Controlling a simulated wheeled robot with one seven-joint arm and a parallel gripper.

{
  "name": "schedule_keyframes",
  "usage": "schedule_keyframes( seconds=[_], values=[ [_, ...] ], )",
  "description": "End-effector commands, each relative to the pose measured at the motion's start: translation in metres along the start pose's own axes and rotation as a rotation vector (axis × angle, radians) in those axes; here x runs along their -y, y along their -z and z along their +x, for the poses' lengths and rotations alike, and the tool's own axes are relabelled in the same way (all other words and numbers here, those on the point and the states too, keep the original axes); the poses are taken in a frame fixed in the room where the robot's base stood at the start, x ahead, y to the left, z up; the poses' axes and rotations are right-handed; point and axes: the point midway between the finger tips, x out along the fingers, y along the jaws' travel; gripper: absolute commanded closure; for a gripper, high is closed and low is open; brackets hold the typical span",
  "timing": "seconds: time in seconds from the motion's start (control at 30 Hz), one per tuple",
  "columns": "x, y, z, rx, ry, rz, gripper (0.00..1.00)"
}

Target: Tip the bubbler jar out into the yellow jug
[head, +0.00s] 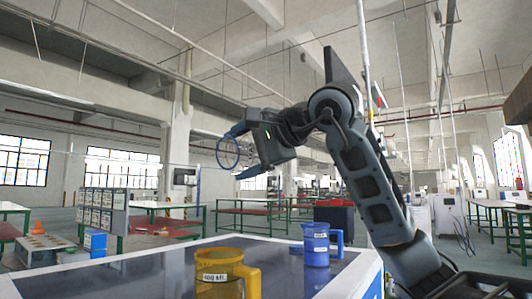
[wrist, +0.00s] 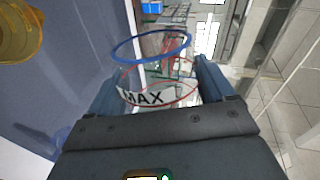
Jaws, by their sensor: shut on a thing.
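The bubbler jar is clear, with a blue rim (head: 228,153) and a MAX label (wrist: 145,98). My gripper (head: 243,152) is shut on the jar, with one finger on each side of it in the wrist view. The jar is high above the table and looks tipped well over, its rim almost on edge in the head view. Its contents are hard to tell. The yellow jug (head: 220,272) stands upright on the table, below the jar in the head view. It also shows at the upper left of the wrist view (wrist: 18,32).
A blue jug (head: 317,246) stands on the dark tabletop (head: 275,258), right of and behind the yellow jug. A small blue box (head: 95,242) and a grey rack (head: 102,212) are at the left. Other benches stand farther back. The air around the jar is clear.

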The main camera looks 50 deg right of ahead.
Motion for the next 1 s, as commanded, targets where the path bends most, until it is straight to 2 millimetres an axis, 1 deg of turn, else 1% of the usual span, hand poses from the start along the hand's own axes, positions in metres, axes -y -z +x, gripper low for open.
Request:
schedule_keyframes(
  seconds=[0.23,0.67,0.73,0.9,1.0],
  values=[
    [0.000,0.004,0.001,0.029,0.001,0.101,0.62],
    [-0.014,0.011,0.004,0.106,0.000,0.386,0.62],
    [-0.026,0.013,0.007,0.124,0.000,0.466,0.62],
    [-0.035,0.015,0.009,0.176,0.001,0.657,0.62],
    [-0.037,0.016,0.010,0.195,0.001,0.729,0.62]
  ],
)
